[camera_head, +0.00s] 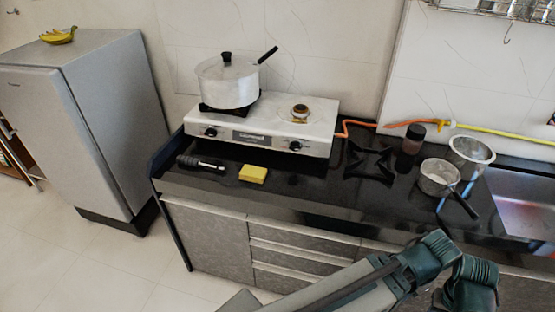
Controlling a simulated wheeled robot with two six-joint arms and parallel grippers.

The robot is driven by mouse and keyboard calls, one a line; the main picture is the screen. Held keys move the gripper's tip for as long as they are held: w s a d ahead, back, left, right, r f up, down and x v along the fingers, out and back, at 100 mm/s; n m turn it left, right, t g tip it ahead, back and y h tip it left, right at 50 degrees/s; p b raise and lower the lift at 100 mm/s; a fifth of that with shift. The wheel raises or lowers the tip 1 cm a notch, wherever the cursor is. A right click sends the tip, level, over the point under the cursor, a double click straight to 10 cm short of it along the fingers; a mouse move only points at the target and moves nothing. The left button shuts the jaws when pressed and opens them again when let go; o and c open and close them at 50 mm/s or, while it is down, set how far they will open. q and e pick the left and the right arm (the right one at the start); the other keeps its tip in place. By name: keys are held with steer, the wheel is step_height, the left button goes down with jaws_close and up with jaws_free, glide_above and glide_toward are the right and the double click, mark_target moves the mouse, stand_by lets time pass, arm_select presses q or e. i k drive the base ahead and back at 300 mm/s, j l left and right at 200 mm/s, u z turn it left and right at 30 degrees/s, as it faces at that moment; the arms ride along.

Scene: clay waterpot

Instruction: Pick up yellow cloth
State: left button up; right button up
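A small yellow block-shaped item (253,174), which I take to be the yellow cloth, lies flat on the dark countertop (300,192) in front of the stove. It sits near the counter's front edge, apart from the things around it. An arm of mine, with dark green joints, crosses the lower right of the view, in front of the cabinets. No gripper fingers show, so I cannot see either gripper. Nothing covers the yellow item.
A white two-burner stove (262,139) carries a lidded pot (228,84). A black cylinder (201,163) lies left of the yellow item. A burner grate (368,161), jar (413,139), saucepan (437,179), metal bowl (470,152) and sink (520,203) are to the right. A fridge (90,120) stands left.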

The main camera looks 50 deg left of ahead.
mark_target(249, 172)
steer(key=u, duration=1.85)
